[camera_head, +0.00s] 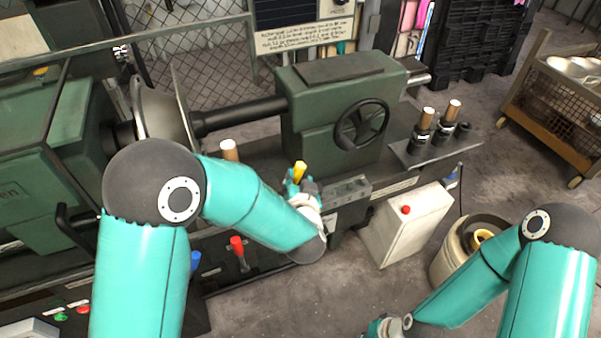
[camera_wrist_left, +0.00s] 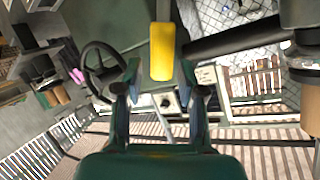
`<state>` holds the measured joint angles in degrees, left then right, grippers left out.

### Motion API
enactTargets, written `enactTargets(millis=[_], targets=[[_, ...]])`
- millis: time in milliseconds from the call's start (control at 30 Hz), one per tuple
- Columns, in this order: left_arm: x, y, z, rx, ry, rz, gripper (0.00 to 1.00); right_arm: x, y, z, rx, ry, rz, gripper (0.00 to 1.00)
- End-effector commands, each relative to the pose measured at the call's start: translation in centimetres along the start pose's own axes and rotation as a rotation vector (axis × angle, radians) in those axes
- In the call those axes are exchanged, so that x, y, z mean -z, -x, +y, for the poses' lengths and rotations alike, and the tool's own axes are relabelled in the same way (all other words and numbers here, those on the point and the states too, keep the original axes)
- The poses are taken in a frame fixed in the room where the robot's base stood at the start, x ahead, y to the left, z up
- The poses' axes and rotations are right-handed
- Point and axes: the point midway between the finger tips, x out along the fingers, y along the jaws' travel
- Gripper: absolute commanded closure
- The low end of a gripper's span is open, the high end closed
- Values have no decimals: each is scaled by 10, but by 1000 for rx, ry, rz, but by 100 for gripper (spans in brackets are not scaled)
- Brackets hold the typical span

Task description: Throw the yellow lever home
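The yellow lever (camera_head: 300,171) stands on the green spinning lathe, in front of its tailstock. Its yellow grip (camera_wrist_left: 162,52) also shows in the left wrist view, lined up between the fingertips. My left gripper (camera_head: 300,187) is right at the lever, its fingers partly hidden by the wrist in the head view. In the left wrist view the left gripper (camera_wrist_left: 161,74) has its fingers apart, one on each side of the grip, with a narrow gap at each side. My right gripper (camera_head: 384,328) is low at the bottom edge, partly cut off and far from the lever.
A black handwheel (camera_head: 362,124) is on the tailstock (camera_head: 335,100), right of the lever. A red-knobbed lever (camera_head: 239,252) and a blue-knobbed one (camera_head: 195,260) stand to the front left. A pale box with a red button (camera_head: 405,210) and a round bin (camera_head: 450,262) stand at the right.

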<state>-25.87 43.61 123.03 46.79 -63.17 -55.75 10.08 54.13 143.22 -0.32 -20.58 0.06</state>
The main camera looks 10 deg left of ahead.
Motion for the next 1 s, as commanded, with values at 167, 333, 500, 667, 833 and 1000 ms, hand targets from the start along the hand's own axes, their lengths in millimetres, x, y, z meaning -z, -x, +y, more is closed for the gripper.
enactTargets(millis=[167, 333, 500, 667, 833, 1000], targets=[[2, 36, 1, -2, -2, 4, 61, 0, 0, 0, 0, 0, 0, 100], [2, 57, 1, -1, -1, 4, 61, 0, 0, 0, 0, 0, 0, 100], [1, 64, 0, 0, -1, 2, 61, 0, 0, 0, 0, 0, 0, 100], [1, 64, 1, 0, -1, 2, 61, 0, 0, 0, 0, 0, 0, 100], [1, 64, 1, 0, -1, 2, 61, 0, -1, 0, 0, 0, 0, 100], [-2, 62, 2, -6, 2, -4, 61, 0, -1, 0, 0, 0, 0, 100]])
